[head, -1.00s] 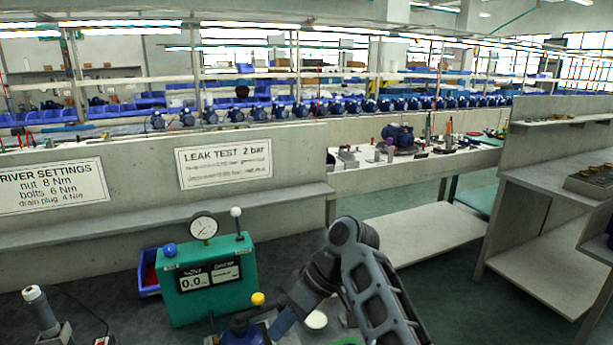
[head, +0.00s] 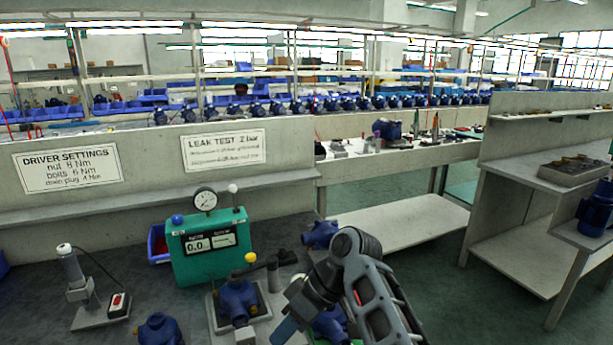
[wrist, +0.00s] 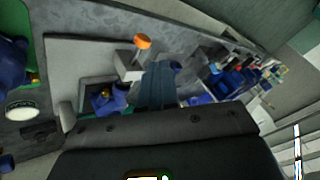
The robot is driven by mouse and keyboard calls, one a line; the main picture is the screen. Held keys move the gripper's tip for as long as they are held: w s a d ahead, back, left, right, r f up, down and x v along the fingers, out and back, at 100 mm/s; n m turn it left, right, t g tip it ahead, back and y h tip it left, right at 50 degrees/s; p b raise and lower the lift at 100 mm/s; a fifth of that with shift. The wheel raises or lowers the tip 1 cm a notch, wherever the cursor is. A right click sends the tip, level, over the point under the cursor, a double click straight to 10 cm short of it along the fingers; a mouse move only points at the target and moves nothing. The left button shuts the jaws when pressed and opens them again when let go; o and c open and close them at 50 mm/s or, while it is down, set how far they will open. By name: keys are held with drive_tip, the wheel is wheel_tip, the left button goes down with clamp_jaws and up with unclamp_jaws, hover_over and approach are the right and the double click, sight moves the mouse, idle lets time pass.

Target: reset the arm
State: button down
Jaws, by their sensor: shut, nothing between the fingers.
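My arm (head: 365,290) reaches over the bench at the lower middle of the head view, bent at a joint. My gripper (head: 285,330) points down and left, its blue fingers together with nothing visible between them. In the wrist view its fingers (wrist: 158,88) are also together, over the bench. Right of the yellow-capped clamp, part of the bench is hidden behind my arm.
A green leak tester (head: 208,262) with a gauge stands behind a blue pump (head: 238,302) on a plate. Other blue pumps (head: 320,235) lie close to my arm. A driver stand (head: 75,275) is at left. Free floor (head: 440,285) lies at right.

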drive_tip(key=s+d+f+m+t, duration=0.2)
drive_tip(key=s+d+f, duration=0.15)
drive_tip(key=f, duration=0.35)
drive_tip(key=s+d+f+m+t, duration=0.3)
drive_tip(key=s+f, duration=0.2)
drive_tip(key=f, duration=0.3)
drive_tip(key=s+d+f+m+t+h, duration=0.2)
drive_tip(key=s+d, duration=0.3)
drive_tip(key=s, duration=0.2)
drive_tip(key=s+d+f+m+t+h, duration=0.1)
drive_tip(key=s+d+f+m+t, duration=0.2)
drive_tip(key=s, duration=0.4)
drive_tip(key=s+d+r+m+t+h, duration=0.1)
drive_tip(key=s+d+r, duration=0.3)
drive_tip(key=s, duration=0.2)
drive_tip(key=s+d+r+t+h, duration=0.2)
drive_tip(key=s+d+r, duration=0.25)
drive_tip(key=s, duration=0.25)
drive_tip(key=s+d+r+t, duration=0.1)
drive_tip(key=s+r+t, duration=0.1)
drive_tip(key=s+r, duration=0.3)
drive_tip(key=s+d+r+m+t+h, duration=0.1)
drive_tip(key=s+r, duration=0.3)
drive_tip(key=r, duration=0.9)
drive_tip(key=shift+s+d+t, duration=0.35)
drive_tip(key=shift+t, duration=0.05)
drive_tip(key=shift+f, duration=0.1)
